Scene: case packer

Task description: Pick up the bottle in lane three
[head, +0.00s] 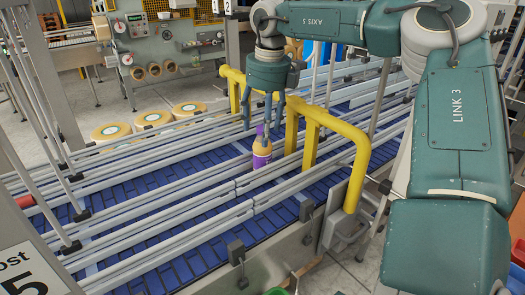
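An orange bottle with a purple label and purple top (262,155) stands upright on the blue conveyor, between pale guide rails. My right gripper (263,122) reaches down from above, just over the bottle. Its fingers are spread apart around and above the bottle's top. I cannot tell whether any finger touches it. No lane number shows, so I cannot tell which lane the bottle is in. My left gripper is not in view.
Yellow guard bars (337,127) stand close to the right of the bottle, with another yellow bar behind the gripper. Long guide rails (150,222) divide the blue conveyor (190,262). Round tan-rimmed rolls (153,119) lie behind it. A machine panel (150,40) stands at the back.

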